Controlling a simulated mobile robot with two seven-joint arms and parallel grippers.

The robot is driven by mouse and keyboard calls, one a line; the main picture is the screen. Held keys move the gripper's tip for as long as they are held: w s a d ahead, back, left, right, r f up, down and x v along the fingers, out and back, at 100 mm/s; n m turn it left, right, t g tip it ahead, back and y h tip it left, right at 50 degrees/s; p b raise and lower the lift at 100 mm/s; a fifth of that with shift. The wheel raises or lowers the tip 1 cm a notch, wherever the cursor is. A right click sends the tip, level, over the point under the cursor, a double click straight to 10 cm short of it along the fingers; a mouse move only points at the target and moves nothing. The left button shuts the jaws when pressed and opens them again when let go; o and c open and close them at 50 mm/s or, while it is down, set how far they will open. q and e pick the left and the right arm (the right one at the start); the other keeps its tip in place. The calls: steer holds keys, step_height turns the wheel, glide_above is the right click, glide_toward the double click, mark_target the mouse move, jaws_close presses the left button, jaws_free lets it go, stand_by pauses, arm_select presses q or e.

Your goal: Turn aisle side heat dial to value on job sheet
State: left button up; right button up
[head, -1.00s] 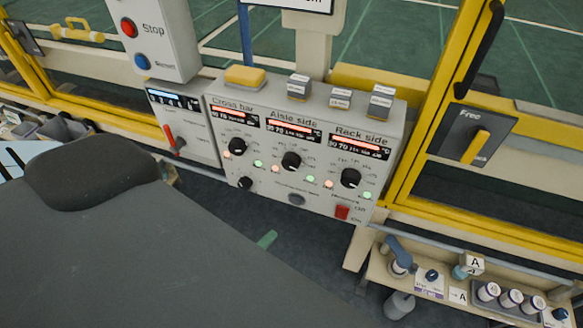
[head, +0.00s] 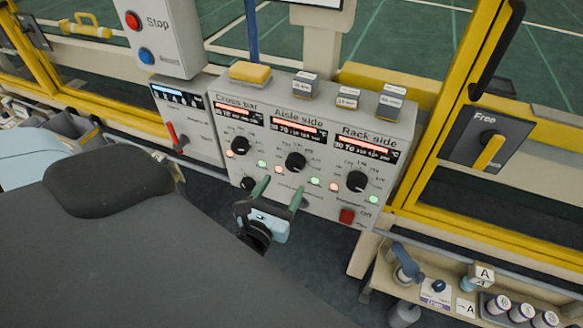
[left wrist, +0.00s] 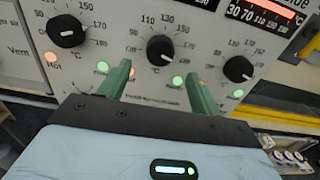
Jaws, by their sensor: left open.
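The Aisle side heat dial (head: 296,162) is a round black knob in the middle of the grey control panel (head: 215,97), under a red-lit display (head: 297,127). It shows at the centre of the left wrist view (left wrist: 160,50) with a printed scale around it. My left gripper (head: 280,190) has green fingers, spread open and empty, in front of the panel just below this dial. In the left wrist view the fingertips (left wrist: 158,72) lie below and either side of the dial, apart from it. I cannot make out a job sheet. My right gripper is not in view.
The Cross bar dial (head: 240,146) and Rack side dial (head: 357,181) flank the middle dial. A red switch (head: 347,216) sits lower right. Yellow frame posts (head: 440,120) stand to the right.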

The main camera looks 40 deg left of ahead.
mark_target(293, 168)
arm_select(q)
steer(key=p+x, duration=0.1)
steer(key=x, duration=0.6)
steer(key=shift+s, duration=0.1)
steer(key=c, duration=1)
